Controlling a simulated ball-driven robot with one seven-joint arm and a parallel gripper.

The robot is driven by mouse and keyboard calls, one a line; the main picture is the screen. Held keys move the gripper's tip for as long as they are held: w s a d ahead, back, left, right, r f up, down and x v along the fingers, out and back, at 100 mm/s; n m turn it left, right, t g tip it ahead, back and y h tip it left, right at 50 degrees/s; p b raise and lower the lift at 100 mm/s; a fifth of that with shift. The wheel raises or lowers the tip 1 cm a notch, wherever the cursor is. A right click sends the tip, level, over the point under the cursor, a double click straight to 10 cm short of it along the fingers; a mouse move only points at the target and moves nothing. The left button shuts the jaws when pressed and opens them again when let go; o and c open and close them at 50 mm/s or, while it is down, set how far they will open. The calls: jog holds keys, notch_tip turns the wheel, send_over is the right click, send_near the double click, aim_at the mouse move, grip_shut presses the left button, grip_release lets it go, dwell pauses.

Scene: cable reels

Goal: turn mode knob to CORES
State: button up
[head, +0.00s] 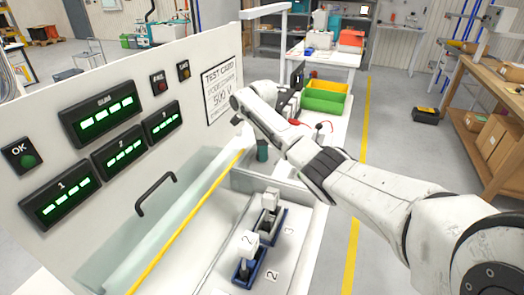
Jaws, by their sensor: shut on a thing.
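My white arm reaches in from the lower right. Its far end, with my gripper (245,127), is in front of the pale panel's right part, below the test card (222,92). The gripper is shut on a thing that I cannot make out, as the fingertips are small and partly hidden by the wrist. I cannot find the mode knob or a CORES mark in this view. A dark unit (296,78) shows partly behind my wrist, and my arm covers the rest of it.
The panel carries green-lit displays (100,113), an OK button (28,160) and a black handle (156,193). Blue-framed holders (249,268) stand on the tray at the front. Green and yellow bins (324,97) sit behind my arm. A yellow floor line runs right of the bench.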

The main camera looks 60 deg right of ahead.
jog(key=shift+c, duration=1)
